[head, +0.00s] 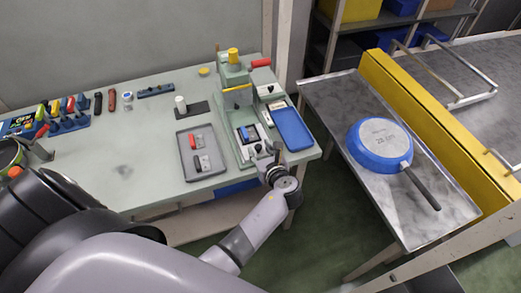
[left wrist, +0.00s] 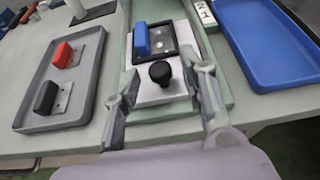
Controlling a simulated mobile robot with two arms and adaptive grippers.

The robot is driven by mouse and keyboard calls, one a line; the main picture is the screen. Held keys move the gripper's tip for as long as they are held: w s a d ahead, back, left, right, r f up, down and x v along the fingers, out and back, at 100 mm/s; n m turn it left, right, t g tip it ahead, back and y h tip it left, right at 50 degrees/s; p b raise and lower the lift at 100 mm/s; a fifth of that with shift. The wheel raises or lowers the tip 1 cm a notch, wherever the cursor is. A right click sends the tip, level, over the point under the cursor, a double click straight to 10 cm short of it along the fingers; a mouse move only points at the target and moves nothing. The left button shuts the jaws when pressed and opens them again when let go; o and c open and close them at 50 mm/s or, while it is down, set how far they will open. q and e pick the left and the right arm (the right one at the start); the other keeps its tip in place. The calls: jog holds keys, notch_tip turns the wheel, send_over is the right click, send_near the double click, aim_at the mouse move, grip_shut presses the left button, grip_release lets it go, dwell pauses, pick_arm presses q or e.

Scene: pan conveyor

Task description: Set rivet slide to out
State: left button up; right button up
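The rivet slide (left wrist: 150,92) is a pale plate with a black knob (left wrist: 160,73) at its near end, on the green base of the rivet press (head: 236,86). A black nest (left wrist: 172,40) on the slide holds a blue-handled part (left wrist: 141,39). In the head view the slide (head: 247,134) lies in front of the press column. My left gripper (left wrist: 165,78) is open, its fingers on either side of the knob, with gaps visible between fingers and knob. In the head view the left gripper (head: 268,155) is at the slide's near end. My right gripper is not in view.
A grey tray (head: 184,158) with red and black handled parts lies left of the press. A blue tray (head: 292,129) lies close on its right. A blue pan (head: 380,145) rests upside down on the metal table. The bench's front edge is just below the gripper.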

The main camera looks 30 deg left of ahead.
pick_arm(q)
jog(key=shift+a, duration=0.1)
jog(key=shift+r, duration=0.15)
notch_tip(320, 180, up, 10)
jog(key=shift+f, duration=0.2)
dwell(0.5)
